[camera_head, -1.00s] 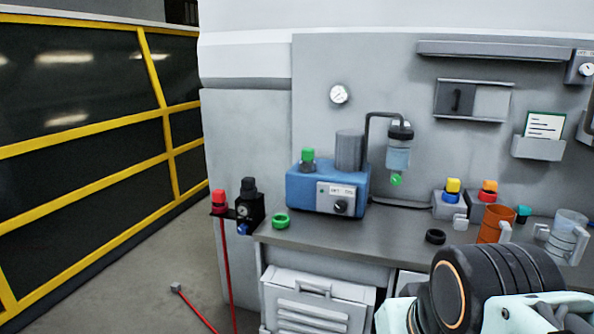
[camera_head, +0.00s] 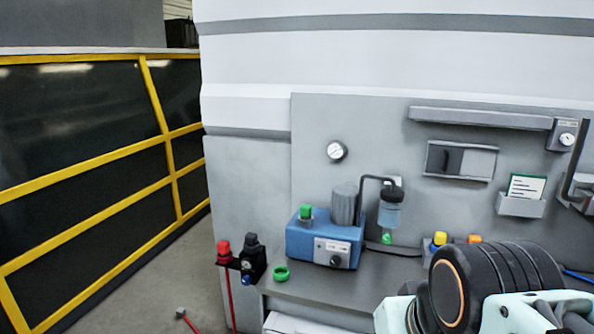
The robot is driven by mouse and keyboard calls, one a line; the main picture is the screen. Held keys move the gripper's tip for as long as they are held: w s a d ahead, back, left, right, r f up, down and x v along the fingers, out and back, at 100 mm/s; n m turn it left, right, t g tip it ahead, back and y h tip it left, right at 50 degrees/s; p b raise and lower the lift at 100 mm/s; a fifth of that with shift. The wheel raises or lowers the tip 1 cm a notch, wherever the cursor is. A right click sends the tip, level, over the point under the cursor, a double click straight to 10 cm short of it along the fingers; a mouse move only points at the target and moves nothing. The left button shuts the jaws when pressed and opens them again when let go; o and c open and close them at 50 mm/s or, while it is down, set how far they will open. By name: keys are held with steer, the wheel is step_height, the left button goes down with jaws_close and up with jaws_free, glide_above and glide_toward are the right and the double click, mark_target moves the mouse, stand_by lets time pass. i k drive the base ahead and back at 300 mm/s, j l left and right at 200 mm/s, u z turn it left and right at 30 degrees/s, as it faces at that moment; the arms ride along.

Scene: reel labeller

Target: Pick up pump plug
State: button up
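A blue pump unit (camera_head: 300,240) stands on the grey bench, with a grey cylinder (camera_head: 345,205) on top. A green-topped plug (camera_head: 305,212) sits upright on its left end. A smaller green piece (camera_head: 387,239) hangs under the clear jar (camera_head: 389,213) to the right of the pump. A green ring (camera_head: 281,274) lies on the bench in front of the pump. I cannot tell for sure which green piece is the pump plug. Only part of my arm shows at the lower right; my gripper is not in view.
Red and black knobbed fittings (camera_head: 223,250) stick out at the bench's left end. Yellow (camera_head: 439,239) and orange (camera_head: 474,239) caps stand at the right, partly behind my arm. A yellow-framed barrier (camera_head: 100,215) runs along the left.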

mark_target(440, 238)
steer(key=z, duration=0.8)
steer(key=i+l, duration=0.15)
steer(key=i+z, duration=0.05)
steer(key=i, duration=0.05)
